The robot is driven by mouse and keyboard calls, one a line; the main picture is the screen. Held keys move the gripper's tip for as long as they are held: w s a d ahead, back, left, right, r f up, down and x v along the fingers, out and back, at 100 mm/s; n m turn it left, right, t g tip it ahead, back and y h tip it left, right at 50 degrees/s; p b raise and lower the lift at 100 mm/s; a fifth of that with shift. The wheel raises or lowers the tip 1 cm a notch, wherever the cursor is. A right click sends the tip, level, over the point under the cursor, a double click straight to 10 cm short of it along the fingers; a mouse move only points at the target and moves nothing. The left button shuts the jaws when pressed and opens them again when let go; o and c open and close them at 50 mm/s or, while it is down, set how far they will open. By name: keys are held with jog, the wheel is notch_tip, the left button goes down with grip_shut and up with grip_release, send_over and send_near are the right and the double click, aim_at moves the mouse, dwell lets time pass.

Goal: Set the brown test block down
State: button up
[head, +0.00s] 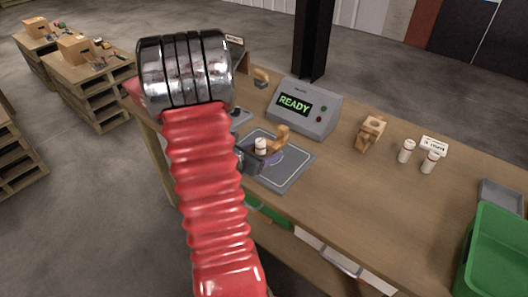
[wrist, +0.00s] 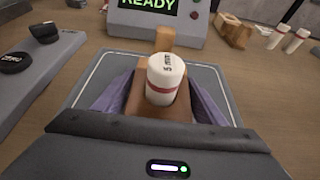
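The brown test block (wrist: 165,38) is wood-coloured, with an upright part at its far end. A white cylinder with a red band (wrist: 164,80) stands upright on its near part. In the head view the block (head: 282,137) and the cylinder (head: 260,146) are over the grey pad (head: 290,172). My gripper (wrist: 158,104) has its purplish fingers against both sides of the block, shut on it. My gripper also shows in the head view (head: 254,154), partly beside my red arm. I cannot tell whether the block's underside touches the pad.
A grey console (head: 305,108) reading READY stands behind the pad. To the right are another brown block (head: 371,131), two white cylinders (head: 406,151), a small card (head: 434,144), a grey tray (head: 502,197) and a green bin (head: 497,250).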

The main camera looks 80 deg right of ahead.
jog(key=shift+o, duration=1.1)
jog(key=shift+r, duration=0.1)
jog(key=v, duration=1.2)
jog(key=shift+r, duration=0.1)
